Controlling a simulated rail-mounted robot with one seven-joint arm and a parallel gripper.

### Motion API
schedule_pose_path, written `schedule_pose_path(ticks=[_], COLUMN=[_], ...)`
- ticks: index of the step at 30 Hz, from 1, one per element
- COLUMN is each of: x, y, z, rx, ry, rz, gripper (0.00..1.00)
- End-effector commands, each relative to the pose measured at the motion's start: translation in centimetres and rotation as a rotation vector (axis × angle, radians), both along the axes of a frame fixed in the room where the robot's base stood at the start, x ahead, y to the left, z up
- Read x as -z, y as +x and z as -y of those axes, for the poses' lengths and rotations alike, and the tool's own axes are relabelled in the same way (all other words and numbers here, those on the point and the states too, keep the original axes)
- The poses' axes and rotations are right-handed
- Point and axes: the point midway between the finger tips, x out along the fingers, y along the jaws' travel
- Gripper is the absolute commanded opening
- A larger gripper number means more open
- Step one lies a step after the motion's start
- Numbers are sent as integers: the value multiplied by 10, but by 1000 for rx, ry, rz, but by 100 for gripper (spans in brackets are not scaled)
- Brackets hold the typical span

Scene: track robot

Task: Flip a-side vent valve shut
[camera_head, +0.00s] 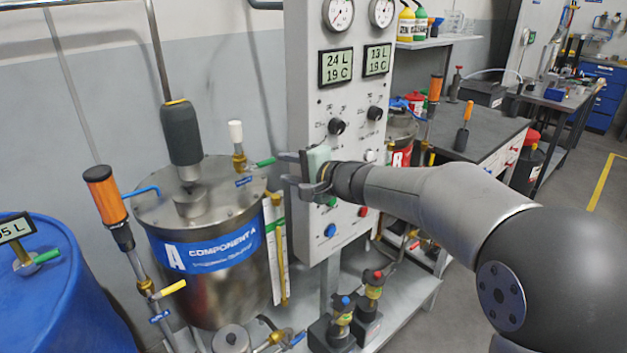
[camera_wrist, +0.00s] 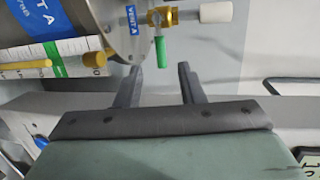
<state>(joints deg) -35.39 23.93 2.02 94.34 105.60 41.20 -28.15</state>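The A-side vent valve is a brass valve (camera_head: 239,160) with a green lever (camera_head: 265,162), on the lid of the steel COMPONENT A tank (camera_head: 250,270). A white cap (camera_head: 236,130) tops its upright pipe. The lever sticks out sideways from the pipe, toward my gripper (camera_head: 281,172). The wrist view shows the brass body (camera_wrist: 158,18), the green lever (camera_wrist: 160,51) and a blue VENT A tag (camera_wrist: 131,18). My gripper (camera_wrist: 159,70) is open, with its two fingers apart and nothing held. In that view the lever's end lies at the gap between the fingertips; contact cannot be told.
A grey control panel (camera_head: 305,95) with gauges and knobs stands right beside my gripper. A white scale strip (camera_head: 278,240) with a yellow rod hangs at the tank's right. A mixer motor (camera_head: 181,133) rises from the lid. A blue drum (camera_head: 60,300) stands left.

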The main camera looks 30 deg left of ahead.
Motion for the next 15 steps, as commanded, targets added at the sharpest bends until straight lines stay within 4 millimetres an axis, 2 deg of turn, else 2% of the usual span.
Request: schedule_pose_path(ticks=[1,6,10,15], x=[-1,-8,-12,-14], y=[-2,-10,-13,-15], z=[13,46,62,70], rx=[3,2,1,0], ry=[1,2,1,0], rz=[2,1,0,0], gripper=[35,35,35,35])
